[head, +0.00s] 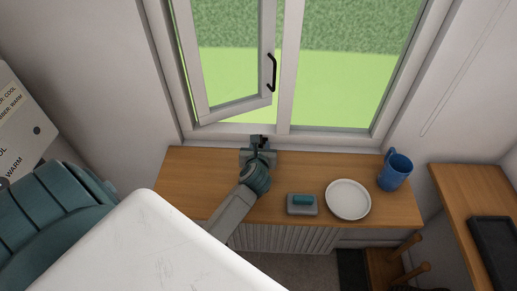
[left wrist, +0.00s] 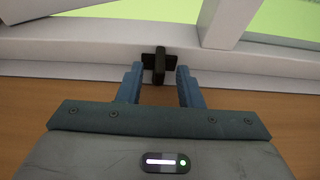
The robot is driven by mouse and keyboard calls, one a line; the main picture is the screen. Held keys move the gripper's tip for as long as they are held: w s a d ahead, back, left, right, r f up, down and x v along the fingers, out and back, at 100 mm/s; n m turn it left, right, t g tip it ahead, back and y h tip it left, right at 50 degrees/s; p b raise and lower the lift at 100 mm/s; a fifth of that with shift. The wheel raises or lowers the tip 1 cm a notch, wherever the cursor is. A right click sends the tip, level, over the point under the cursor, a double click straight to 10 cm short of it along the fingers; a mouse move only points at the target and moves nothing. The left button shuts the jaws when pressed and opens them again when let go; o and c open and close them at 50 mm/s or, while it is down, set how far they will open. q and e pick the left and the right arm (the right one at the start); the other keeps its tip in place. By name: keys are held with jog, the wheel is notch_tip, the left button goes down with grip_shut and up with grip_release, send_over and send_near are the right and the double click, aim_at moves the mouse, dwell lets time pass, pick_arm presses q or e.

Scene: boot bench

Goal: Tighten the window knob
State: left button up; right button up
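The window knob (left wrist: 159,65) is a small black piece on the white lower window frame. In the left wrist view it stands between the tips of my left gripper (left wrist: 160,84). The two blue fingers are apart, with a gap on each side of the knob. In the head view my left gripper (head: 258,150) is at the sill below the window, and the knob (head: 259,139) shows just beyond it. The left casement (head: 236,108) of the window stands ajar and has a black handle (head: 272,73). My right gripper is not in either view.
A wooden bench top (head: 320,175) runs under the window. On it are a grey and teal block (head: 302,208), a white plate (head: 348,199) and a blue mug (head: 394,171). A second wooden surface (head: 465,190) with a black tray (head: 497,248) is at the right.

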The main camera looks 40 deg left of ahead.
pick_arm(q)
jog(key=b+v, duration=0.2)
jog(key=v, duration=0.5)
jog(key=shift+s+d, duration=0.15)
jog(key=shift+s, duration=0.15)
jog(key=shift+s+d+r+b, duration=0.2)
jog(key=shift+s+r+b, duration=0.1)
jog(key=shift+s+r, duration=0.1)
jog(key=shift+f, duration=0.1)
